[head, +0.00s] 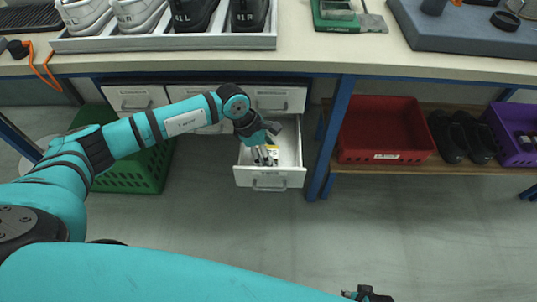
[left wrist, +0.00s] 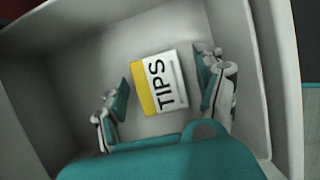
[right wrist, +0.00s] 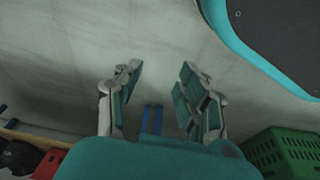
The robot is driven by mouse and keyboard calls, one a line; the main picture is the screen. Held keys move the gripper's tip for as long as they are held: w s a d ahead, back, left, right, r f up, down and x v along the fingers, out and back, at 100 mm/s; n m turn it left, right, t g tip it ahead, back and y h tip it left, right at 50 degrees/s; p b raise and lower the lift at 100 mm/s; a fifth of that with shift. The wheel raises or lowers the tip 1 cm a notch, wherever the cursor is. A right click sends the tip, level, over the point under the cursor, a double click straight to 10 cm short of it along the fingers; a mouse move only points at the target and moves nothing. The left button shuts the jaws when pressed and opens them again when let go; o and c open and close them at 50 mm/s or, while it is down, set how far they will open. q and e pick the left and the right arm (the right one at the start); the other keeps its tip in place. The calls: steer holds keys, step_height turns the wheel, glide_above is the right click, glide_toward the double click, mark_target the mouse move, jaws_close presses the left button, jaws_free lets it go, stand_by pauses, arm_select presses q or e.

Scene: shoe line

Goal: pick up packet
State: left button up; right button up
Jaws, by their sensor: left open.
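The packet (left wrist: 159,83) is white with a yellow band and the word TIPS. It lies on the floor of the open drawer (head: 270,183). In the head view a bit of the packet (head: 272,149) shows beside the fingers. My left gripper (head: 265,157) reaches down into the drawer. In the left wrist view its open fingers (left wrist: 164,92) stand on both sides of the packet, with a gap on each side. My right gripper (right wrist: 154,95) is open and empty, away from the drawer over the floor; part of it shows in the head view (head: 367,294).
The bench top (head: 330,45) and closed drawers (head: 135,98) lie above and beside the open drawer. A blue bench leg (head: 336,130) stands just right of it. A green crate (head: 135,165) is at left, a red bin (head: 385,130) at right. The drawer walls surround my left gripper closely.

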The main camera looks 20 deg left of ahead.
arm_select(q)
steer(key=shift+r, duration=0.1)
steer(key=c, duration=1.3)
